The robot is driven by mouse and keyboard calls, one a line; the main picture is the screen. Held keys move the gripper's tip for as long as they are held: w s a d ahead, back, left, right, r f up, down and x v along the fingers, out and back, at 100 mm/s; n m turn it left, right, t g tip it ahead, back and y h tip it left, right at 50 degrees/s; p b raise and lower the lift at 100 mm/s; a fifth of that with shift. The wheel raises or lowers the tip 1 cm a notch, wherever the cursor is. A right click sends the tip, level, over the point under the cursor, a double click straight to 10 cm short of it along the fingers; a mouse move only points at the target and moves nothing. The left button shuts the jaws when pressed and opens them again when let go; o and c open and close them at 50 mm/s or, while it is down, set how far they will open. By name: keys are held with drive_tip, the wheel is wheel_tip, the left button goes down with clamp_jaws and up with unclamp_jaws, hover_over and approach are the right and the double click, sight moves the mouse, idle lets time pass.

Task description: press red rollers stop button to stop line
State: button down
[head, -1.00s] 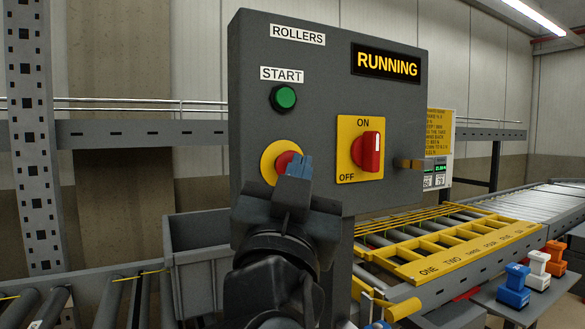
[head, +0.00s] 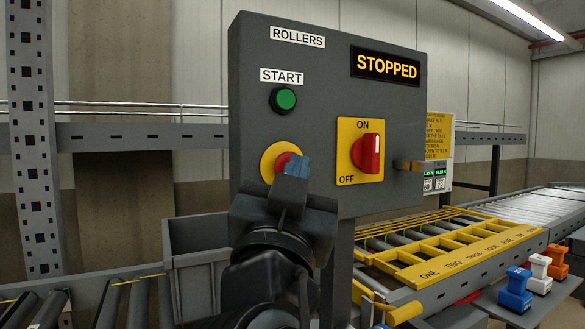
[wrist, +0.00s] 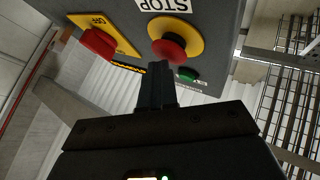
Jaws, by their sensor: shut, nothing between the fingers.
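The red stop button (head: 281,162) sits on a yellow round plate at the lower left of the grey rollers panel (head: 330,100). My gripper (head: 296,167) is shut and empty, with its blue-grey tips over the button's right side. The tips hide part of the button and its label in the head view. In the wrist view the red button (wrist: 169,48) is just beyond the shut fingertips (wrist: 155,66), seemingly touching, with a STOP label beside it. The display (head: 387,66) reads STOPPED.
A green START button (head: 284,99) is above the stop button. A red ON/OFF switch (head: 368,153) on a yellow plate is to the right.

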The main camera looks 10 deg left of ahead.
drive_tip(key=shift+s, duration=0.1)
drive_tip(key=shift+s+d, duration=0.5)
drive_tip(key=shift+s, duration=0.15)
drive_tip(key=s+d, duration=0.1)
drive_tip(key=s, duration=0.1)
drive_tip(key=s+d, duration=0.1)
drive_tip(key=s, duration=0.1)
drive_tip(key=shift+d, duration=0.4)
idle(0.4)
